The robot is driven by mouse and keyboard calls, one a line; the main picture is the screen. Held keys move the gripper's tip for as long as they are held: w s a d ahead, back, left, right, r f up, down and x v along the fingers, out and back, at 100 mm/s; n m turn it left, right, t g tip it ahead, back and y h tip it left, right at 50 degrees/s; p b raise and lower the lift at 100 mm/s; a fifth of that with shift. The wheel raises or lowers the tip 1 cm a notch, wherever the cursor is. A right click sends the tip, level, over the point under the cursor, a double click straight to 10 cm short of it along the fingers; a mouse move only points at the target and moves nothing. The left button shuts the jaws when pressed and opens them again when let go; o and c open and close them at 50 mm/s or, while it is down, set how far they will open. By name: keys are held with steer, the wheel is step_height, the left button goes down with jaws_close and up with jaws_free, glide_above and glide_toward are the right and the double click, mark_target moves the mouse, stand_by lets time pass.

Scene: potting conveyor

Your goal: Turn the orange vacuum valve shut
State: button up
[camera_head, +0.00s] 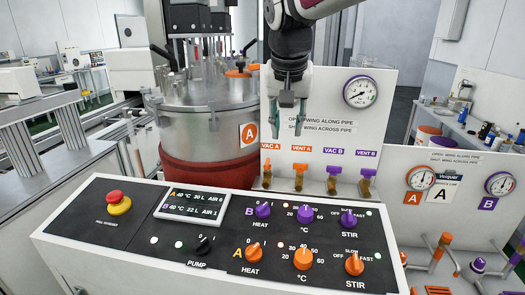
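The orange VAC A valve (267,173) is at the left end of the valve row on the white panel. Its wing looks narrow and upright, in line with its pipe. The orange VENT A valve (300,171) is just right of it, with a wider wing that looks crosswise. My gripper (286,124) points down in front of the panel, above and between these two valves in the picture. Its two fingers are apart, with nothing between them. It covers part of the panel's printed text. I cannot tell its distance from the panel.
The purple VAC B (333,172) and VENT B (367,173) valves stand to the right, below a gauge (360,92). A steel tank (208,110) is close on the left. The control console (225,240) with several knobs lies in front.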

mark_target(268, 160)
steer(key=w+a+p, duration=0.1)
steer(key=w+a, duration=0.3)
steer(key=a, duration=0.1)
steer(key=p+x, duration=0.1)
steer(key=x, duration=1.3)
steer(key=shift+w+d+p, duration=0.1)
steer(key=shift+d+p, duration=0.15)
steer(key=shift+p, duration=0.1)
jaws_close()
